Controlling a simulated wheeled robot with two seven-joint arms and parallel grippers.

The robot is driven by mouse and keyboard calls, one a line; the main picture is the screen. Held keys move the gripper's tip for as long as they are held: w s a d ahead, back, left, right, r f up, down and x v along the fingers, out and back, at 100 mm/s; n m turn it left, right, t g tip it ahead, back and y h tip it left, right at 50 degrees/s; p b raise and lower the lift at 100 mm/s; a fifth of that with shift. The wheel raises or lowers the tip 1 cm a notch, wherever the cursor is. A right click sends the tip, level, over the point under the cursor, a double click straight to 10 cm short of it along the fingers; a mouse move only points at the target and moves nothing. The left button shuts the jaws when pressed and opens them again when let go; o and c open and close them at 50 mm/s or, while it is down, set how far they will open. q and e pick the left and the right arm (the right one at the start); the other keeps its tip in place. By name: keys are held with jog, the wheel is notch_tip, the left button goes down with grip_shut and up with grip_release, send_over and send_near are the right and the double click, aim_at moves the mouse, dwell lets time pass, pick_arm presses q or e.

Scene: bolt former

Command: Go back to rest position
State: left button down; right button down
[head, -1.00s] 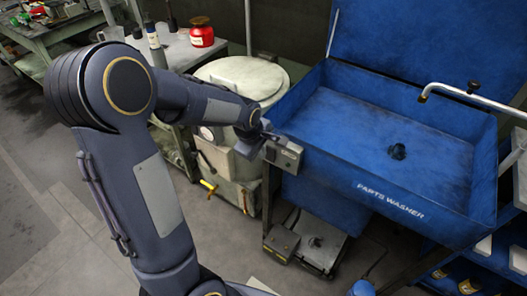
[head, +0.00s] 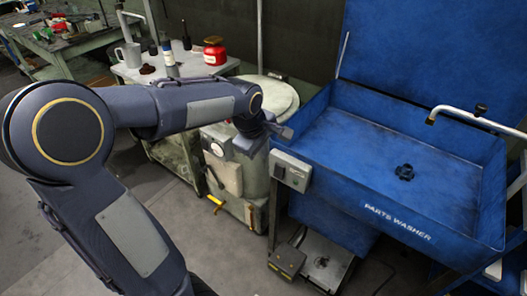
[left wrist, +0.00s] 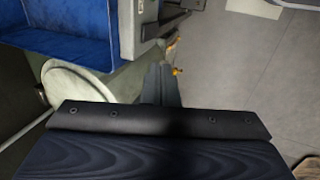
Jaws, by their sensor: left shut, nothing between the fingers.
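My left arm reaches in from the left in the head view. My left gripper (head: 287,132) is at its end, small and partly hidden by the wrist, over the gap between the round drum and the blue parts washer (head: 385,192). In the left wrist view the fingers (left wrist: 161,72) are together with nothing between them, above the floor and beside the grey machine body. My right gripper is in neither view.
The pale drum lid (head: 270,95) stands just behind the wrist. The washer's grey control box (head: 290,171) is close below the gripper. A bench with a red jar (head: 215,52) and a mug stands behind the arm. Open floor lies at lower left.

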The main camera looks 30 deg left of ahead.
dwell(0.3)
pick_arm(q)
jog(key=s+d+m+h, duration=0.1)
jog(key=s+d+m, duration=0.2)
jog(key=s+m, duration=0.2)
jog(key=s+d+r+m+t+h+p, duration=0.1)
jog(key=s+d+m, duration=0.2)
jog(key=s, duration=0.6)
jog(key=s+d+m+h, duration=0.1)
jog(key=s+d+m, duration=0.2)
jog(key=s+m, duration=0.4)
jog(key=shift+s+r, duration=0.15)
jog(key=shift+r, duration=0.25)
